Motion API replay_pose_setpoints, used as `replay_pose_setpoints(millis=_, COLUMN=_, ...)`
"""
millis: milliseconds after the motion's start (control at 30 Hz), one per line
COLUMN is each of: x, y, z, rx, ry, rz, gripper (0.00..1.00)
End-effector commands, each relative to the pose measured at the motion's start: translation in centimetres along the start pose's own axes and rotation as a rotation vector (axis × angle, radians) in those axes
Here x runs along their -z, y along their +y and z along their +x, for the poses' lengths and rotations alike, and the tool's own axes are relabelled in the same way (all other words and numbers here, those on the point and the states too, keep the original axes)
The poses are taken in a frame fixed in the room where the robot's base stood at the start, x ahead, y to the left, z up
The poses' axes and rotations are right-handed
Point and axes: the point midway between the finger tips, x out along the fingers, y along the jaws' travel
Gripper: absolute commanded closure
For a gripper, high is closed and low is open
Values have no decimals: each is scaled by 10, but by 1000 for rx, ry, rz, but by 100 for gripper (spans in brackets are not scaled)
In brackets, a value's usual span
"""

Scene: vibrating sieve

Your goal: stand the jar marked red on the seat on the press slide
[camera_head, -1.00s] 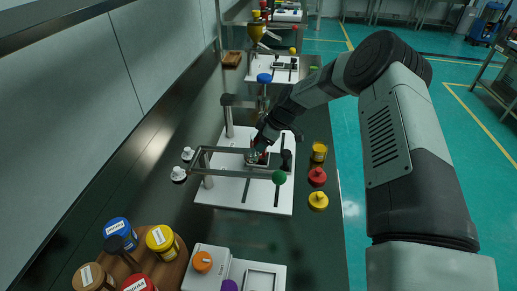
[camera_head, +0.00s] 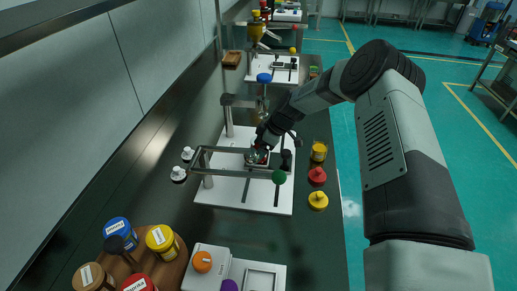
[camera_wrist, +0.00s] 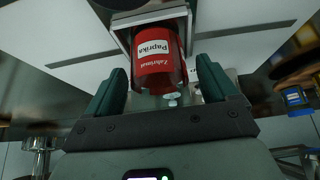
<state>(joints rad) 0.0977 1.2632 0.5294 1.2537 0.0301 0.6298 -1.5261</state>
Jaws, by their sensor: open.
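The red jar (camera_wrist: 157,60) has a white "Paprika" label in the wrist view. It sits at a grey metal holder on the press slide (camera_wrist: 125,38), just beyond my fingertips. In the head view the jar (camera_head: 259,158) shows only partly, by the round metal seat (camera_head: 250,158) under the press frame; its base contact is hard to see. My gripper (camera_wrist: 160,80) is open, with one green-grey finger on each side of the jar's near end and gaps visible. In the head view my gripper (camera_head: 264,143) is right at the jar, from behind.
A wooden rack (camera_head: 172,274) with several jars is at front left.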

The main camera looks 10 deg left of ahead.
Motion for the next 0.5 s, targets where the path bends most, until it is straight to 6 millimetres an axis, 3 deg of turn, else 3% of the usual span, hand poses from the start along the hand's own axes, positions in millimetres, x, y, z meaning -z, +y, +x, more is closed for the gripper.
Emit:
replay_pose_setpoints(millis=167, x=0, y=1, z=-26, rx=-3, ry=0, rz=0, gripper=14)
replay_pose_setpoints(millis=500, x=0, y=1, z=-96, rx=-3, ry=0, rz=1, gripper=14)
